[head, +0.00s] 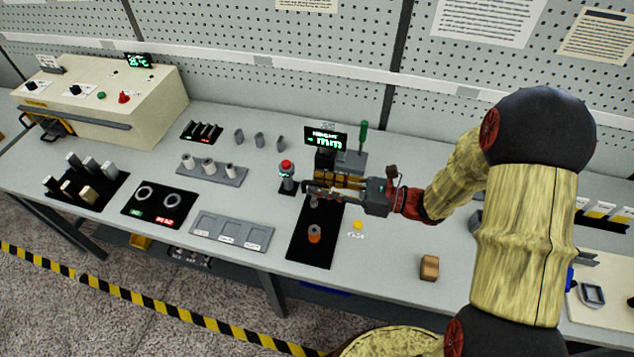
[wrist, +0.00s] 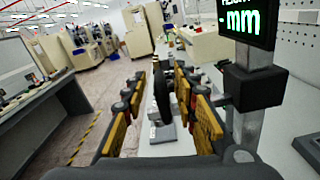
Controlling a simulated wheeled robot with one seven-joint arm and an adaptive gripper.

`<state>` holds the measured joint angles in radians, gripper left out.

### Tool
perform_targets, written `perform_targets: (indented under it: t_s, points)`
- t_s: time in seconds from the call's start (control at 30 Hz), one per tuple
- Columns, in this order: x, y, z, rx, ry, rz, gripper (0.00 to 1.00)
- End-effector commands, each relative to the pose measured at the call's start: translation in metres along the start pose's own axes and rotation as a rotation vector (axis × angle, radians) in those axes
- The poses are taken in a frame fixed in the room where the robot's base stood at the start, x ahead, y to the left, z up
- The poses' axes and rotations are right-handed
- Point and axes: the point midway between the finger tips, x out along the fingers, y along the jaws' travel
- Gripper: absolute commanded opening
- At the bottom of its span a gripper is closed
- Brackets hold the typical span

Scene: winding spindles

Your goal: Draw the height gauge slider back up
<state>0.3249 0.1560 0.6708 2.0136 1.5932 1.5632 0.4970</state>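The height gauge shows in the head view by its dark display (head: 325,137) with green lettering reading "mm". In the wrist view the display (wrist: 248,18) is at top right. Below it a black block (wrist: 255,88), apparently the slider, sits on a grey upright column (wrist: 246,125). My gripper (head: 308,190) is in front of the gauge, pointing left over the black mat (head: 310,256). In the wrist view its yellow-padded fingers (wrist: 163,112) are apart, left of the block and not around it. A dark upright shape shows between them; whether anything touches them I cannot tell.
A red-topped post (head: 287,172) stands just left of my gripper. An orange and grey cylinder (head: 314,234) stands on the mat. A green-handled tool (head: 363,133) is behind right. Grey trays (head: 230,232) lie left, a wooden block (head: 429,267) right. Bare bench lies around the block.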

Motion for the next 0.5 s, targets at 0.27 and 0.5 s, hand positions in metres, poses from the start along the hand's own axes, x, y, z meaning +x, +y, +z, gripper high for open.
perform_targets:
  t_s: [0.27,0.5]
  points:
    - [-0.054,-0.002,0.0,0.0,-0.001,-0.006,0.29]
    - [-0.091,-0.001,0.0,0.0,-0.001,-0.004,0.29]
